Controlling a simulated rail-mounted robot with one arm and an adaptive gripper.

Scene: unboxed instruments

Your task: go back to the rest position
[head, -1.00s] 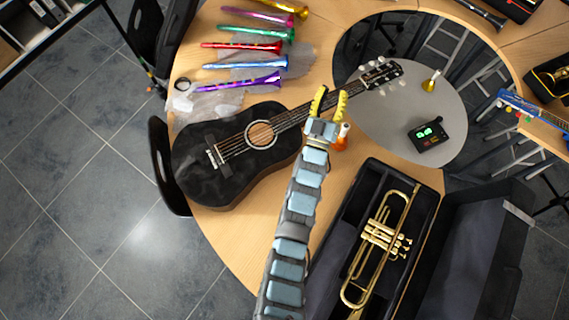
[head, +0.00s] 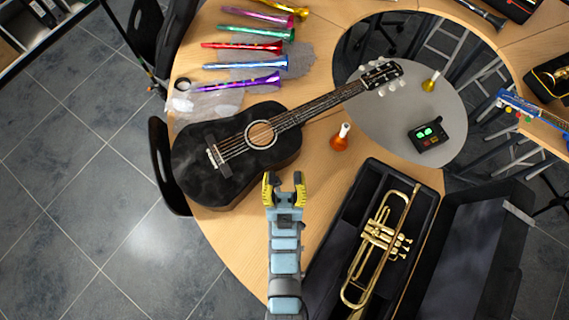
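My gripper (head: 285,178) is open and empty, with its yellow fingers apart. It is over the wooden table, in front of the lower right edge of the black acoustic guitar's body (head: 205,165). An orange hand bell with a white handle (head: 340,138) stands on the table to the right of the gripper, apart from it.
A gold trumpet (head: 378,240) lies in an open black case (head: 335,250) to the right. Several coloured tube instruments (head: 245,65) lie at the back left. A grey round surface (head: 400,105) holds a yellow bell (head: 430,82) and a black device (head: 428,135). Bare table (head: 240,225) shows left of my arm.

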